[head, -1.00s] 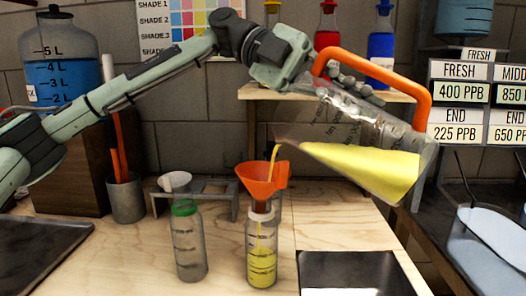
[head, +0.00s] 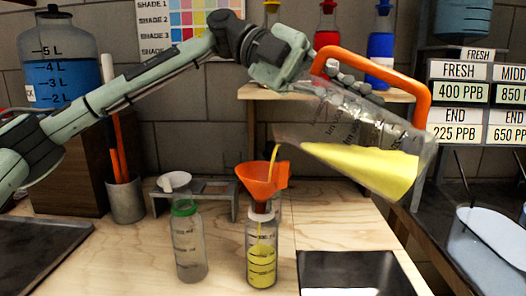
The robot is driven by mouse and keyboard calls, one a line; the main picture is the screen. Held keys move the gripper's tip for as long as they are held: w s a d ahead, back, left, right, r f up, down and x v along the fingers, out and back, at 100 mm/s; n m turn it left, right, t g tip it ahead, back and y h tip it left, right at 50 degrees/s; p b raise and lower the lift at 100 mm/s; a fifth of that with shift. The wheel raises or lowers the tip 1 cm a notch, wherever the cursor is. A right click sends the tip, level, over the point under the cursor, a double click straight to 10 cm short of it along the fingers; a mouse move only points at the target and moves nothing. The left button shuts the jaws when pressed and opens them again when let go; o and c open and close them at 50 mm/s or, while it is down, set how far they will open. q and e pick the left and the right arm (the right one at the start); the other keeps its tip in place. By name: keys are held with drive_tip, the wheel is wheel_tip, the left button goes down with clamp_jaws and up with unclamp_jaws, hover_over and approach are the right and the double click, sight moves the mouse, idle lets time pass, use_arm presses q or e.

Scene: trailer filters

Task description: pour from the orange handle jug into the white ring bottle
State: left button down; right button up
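The orange handle jug (head: 365,165) is clear and holds yellow liquid. It is tilted with its mouth down to the left, and a thin yellow stream runs from it into an orange funnel (head: 262,180). The funnel sits in the white ring bottle (head: 262,236), which stands upright on the wooden bench and is partly filled with yellow liquid. A green ring bottle (head: 188,245), seemingly empty, stands to its left. My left gripper (head: 345,80) is at the orange handle and holds the jug up; its fingers look closed around the handle, partly hidden. My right gripper is not in view.
A grey rack (head: 215,192) with a small white funnel (head: 174,181) stands behind the bottles. A dark pad (head: 350,272) lies front right, and a dark tray (head: 40,250) front left. A shelf (head: 325,94) with coloured bottles is at the back.

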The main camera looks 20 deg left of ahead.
use_arm(q)
drive_tip(key=shift+r, duration=0.15)
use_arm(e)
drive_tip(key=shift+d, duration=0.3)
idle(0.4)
use_arm(q)
drive_tip(key=shift+a, duration=0.1)
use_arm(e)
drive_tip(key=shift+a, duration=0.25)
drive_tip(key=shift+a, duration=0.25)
use_arm(q)
drive_tip(key=shift+r, duration=0.1)
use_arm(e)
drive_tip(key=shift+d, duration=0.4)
use_arm(q)
drive_tip(key=shift+a+r+h, duration=0.1)
drive_tip(key=shift+h, duration=0.2)
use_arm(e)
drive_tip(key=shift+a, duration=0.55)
use_arm(q)
drive_tip(key=shift+w+a, duration=0.1)
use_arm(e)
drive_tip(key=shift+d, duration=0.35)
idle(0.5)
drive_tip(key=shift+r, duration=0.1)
